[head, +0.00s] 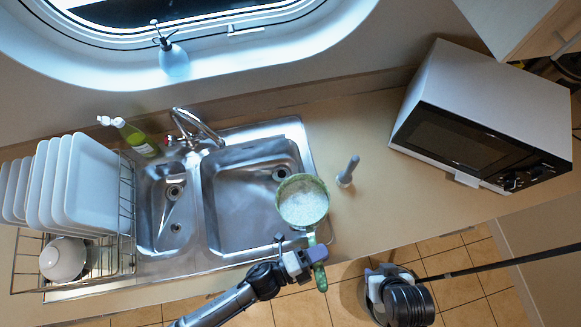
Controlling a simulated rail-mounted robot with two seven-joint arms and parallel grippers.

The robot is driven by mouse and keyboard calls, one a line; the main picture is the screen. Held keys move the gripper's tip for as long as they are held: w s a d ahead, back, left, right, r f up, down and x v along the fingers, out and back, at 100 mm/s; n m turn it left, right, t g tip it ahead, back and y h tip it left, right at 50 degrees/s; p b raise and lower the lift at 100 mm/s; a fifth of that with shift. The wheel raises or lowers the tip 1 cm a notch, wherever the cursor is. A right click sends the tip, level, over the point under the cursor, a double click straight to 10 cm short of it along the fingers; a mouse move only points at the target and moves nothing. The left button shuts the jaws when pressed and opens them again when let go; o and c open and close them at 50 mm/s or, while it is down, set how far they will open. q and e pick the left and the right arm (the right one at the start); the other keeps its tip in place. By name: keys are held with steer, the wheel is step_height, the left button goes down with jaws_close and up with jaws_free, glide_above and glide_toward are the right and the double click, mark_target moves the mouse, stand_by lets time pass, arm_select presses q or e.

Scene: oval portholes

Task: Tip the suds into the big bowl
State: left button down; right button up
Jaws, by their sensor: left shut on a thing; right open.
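A green pan (322,213) holds white, frothy suds (302,205) and is roughly level. It hangs over the right edge of the sink's larger bowl (243,205), partly hiding its right side. My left gripper (308,262) is shut on the pan's green handle (319,275), at the counter's front edge. The larger bowl is a steel basin and looks empty, with a drain near its back. The smaller sink bowl (165,205) lies to its left. My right gripper (377,278) is open and empty, in front of the counter and right of the pan.
A chrome tap (192,128) stands behind the sink. A rack (125,215) at left holds several white plates (85,180) and a small white bowl (64,257). A green bottle (137,138), a grey upright post (347,171) and a microwave (480,125) stand on the counter.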

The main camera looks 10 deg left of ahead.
arm_select(q)
steer(key=shift+w+a+r, duration=0.15)
steer(key=shift+a+r, duration=0.2)
steer(key=shift+a+f+n+t+h, duration=0.15)
steer(key=shift+a+n+t+h, duration=0.15)
steer(key=shift+a+n+h, duration=0.1)
steer(key=w+a+n+t+h+b, duration=0.1)
steer(key=a+n+t+b, duration=0.2)
steer(key=a, duration=0.4)
steer(key=shift+w+a+r+n+t+h+b, duration=0.3)
steer(key=shift+n+t+b, duration=0.15)
steer(key=shift+n, duration=0.55)
steer(key=shift+w+a+r+n+t, duration=0.1)
steer(key=shift+a+r+n+t, duration=0.5)
steer(key=shift+a+n, duration=0.1)
steer(key=shift+w+a+r+n+t, duration=0.1)
steer(key=shift+a+r+n+t, duration=0.3)
steer(key=shift+a+n+t, duration=0.15)
steer(key=shift+w+a+r+n+t+b, duration=0.1)
steer(key=shift+a+r+n+t+b, duration=0.2)
steer(key=shift+a+r+n+t, duration=0.35)
steer(key=shift+w+a+f+n+t+y+b, duration=0.1)
steer(key=shift+a+f+n+t+y+b, duration=0.1)
steer(key=shift+a+n+t+y+b, duration=0.45)
steer(key=shift+w+a+f+n+t+y+b, duration=0.15)
steer(key=shift+a+n+t+b, duration=0.2)
steer(key=shift+n, duration=0.6)
